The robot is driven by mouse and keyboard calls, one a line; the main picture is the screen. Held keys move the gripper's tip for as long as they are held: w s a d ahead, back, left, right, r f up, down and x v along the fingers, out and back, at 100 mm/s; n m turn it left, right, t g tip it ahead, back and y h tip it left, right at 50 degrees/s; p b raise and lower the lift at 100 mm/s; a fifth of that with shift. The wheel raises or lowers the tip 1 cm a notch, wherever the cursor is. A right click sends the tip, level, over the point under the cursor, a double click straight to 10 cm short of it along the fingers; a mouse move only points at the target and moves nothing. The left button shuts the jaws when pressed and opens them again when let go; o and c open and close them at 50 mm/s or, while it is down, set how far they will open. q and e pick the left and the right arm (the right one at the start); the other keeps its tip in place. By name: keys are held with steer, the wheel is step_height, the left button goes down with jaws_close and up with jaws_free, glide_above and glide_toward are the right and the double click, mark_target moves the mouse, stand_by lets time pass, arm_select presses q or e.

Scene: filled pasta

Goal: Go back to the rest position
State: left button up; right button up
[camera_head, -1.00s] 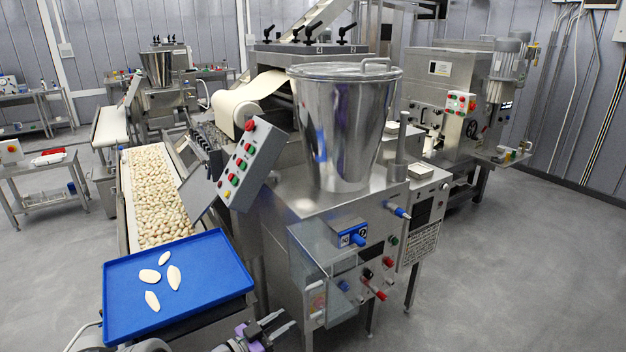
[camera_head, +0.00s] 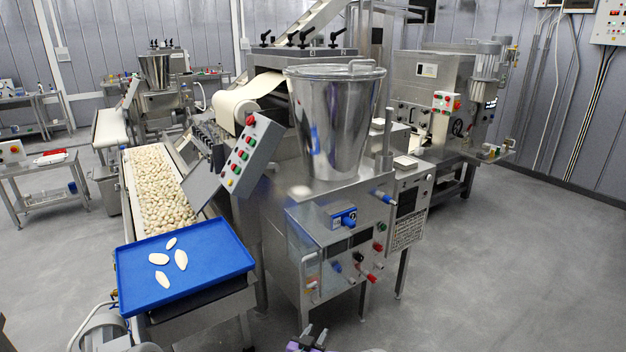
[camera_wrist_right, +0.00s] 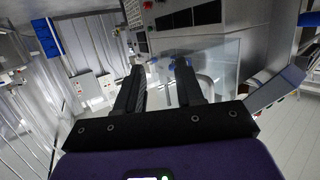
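My right gripper (camera_head: 308,338) shows only in part at the bottom edge of the head view, in front of the steel machine. In the right wrist view its two black fingers (camera_wrist_right: 158,82) stand apart with nothing between them, so it is open and empty. My left gripper is not in view. A blue tray (camera_head: 225,262) at the lower left holds several pale pasta pieces (camera_head: 160,259). It sits at the near end of the conveyor (camera_head: 165,195) full of filled pasta.
The steel machine with a round hopper (camera_head: 335,120) and a button panel (camera_head: 240,155) stands in the middle. Another machine (camera_head: 440,95) stands behind at the right. A small table (camera_head: 45,175) is at the left. The grey floor (camera_head: 500,270) on the right is clear.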

steer(key=s+d+f+n+g+y, duration=0.1)
steer(key=s+d+f+g+y, duration=0.4)
steer(key=f, duration=0.5)
steer(key=s+d+f+g+y, duration=0.1)
steer(key=s+f+g, duration=0.1)
steer(key=s, duration=0.8)
steer(key=s+d+f+g+y, duration=0.1)
steer(key=s+g, duration=0.3)
steer(key=s, duration=0.6)
steer(key=s+d+f+g+y, duration=0.2)
steer(key=s+f, duration=0.1)
steer(key=s, duration=0.7)
steer(key=shift+s+f+n+g+y, duration=0.3)
steer(key=shift+s+g, duration=0.05)
steer(key=shift+g, duration=0.05)
steer(key=shift+w+a, duration=0.1)
steer(key=shift+a, duration=0.1)
